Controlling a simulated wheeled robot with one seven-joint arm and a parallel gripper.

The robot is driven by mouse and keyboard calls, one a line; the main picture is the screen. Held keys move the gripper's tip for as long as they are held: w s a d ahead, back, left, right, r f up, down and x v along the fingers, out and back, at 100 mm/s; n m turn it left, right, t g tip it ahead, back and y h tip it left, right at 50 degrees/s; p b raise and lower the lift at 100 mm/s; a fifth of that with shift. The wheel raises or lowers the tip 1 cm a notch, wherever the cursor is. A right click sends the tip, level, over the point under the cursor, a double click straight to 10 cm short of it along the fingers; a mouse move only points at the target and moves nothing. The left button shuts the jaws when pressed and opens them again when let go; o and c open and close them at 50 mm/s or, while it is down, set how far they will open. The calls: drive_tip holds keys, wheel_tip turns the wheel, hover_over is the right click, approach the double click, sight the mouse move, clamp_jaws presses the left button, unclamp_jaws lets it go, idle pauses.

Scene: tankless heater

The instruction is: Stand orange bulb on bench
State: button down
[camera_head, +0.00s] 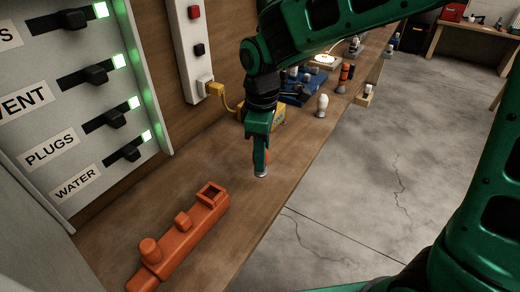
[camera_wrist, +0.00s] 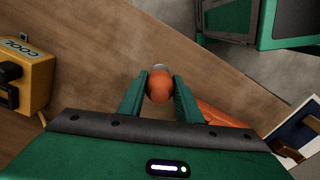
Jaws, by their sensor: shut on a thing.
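My gripper (camera_head: 261,158) is over the wooden bench (camera_head: 130,205) near its front edge and points down. Its fingers are shut on the orange bulb (camera_wrist: 159,88), which sits between the fingertips in the wrist view. In the head view only a sliver of orange shows beside the finger, with the bulb's grey metal base (camera_head: 262,175) below it. The bulb looks roughly upright, base down, close to the bench top. I cannot tell whether the base touches the wood. The fingers hide much of the bulb in the head view.
An orange tool-like block (camera_head: 180,240) lies nearer on the bench. A yellow box (camera_head: 277,115) stands behind my gripper. A white bulb (camera_head: 322,106), a blue tray (camera_head: 303,88) and an orange-black item (camera_head: 344,78) stand farther back. A switch panel (camera_head: 85,90) is at left.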

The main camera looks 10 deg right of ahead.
drive_tip(key=shift+f, duration=2.35)
drive_tip(key=shift+s+f, duration=0.1)
drive_tip(key=shift+f, duration=0.35)
drive_tip(key=c, duration=1.2)
unclamp_jaws()
wheel_tip(320, 180, up, 11)
drive_tip(key=shift+f, duration=0.1)
